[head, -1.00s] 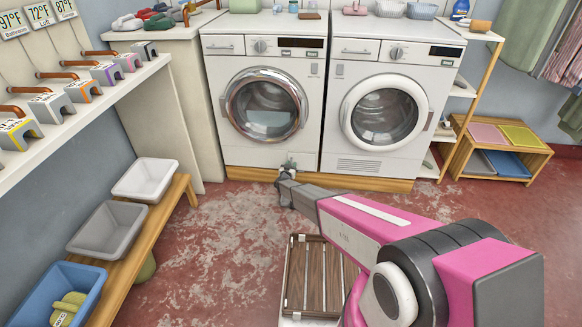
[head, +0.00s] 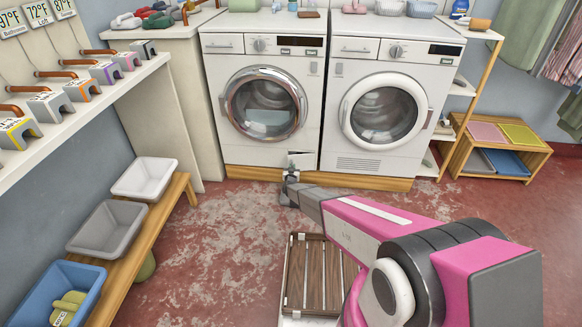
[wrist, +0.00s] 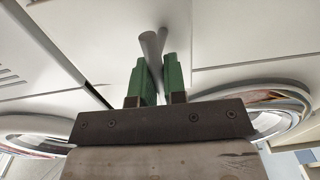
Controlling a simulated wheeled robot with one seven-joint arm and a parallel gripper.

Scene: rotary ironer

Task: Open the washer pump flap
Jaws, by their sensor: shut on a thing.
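The washer (head: 213,120) is the left machine, with a chrome-ringed round door. Its pump flap (head: 302,161) is a small pale panel low on the front, at the right; it appears tilted out from the front, though it is small in the head view. My gripper (head: 291,174) is at the flap, low before the washer. In the wrist view, the green fingers of my gripper (wrist: 158,78) are shut on a grey bar-like handle (wrist: 152,48). How far the flap stands open is hard to tell.
A dryer (head: 381,163) with a white-ringed door stands right of the washer. Both stand on a wooden plinth (head: 350,180). A slatted wooden rack (head: 318,275) lies below my arm. A bench (head: 150,230) with tubs is at the left; floor between is clear.

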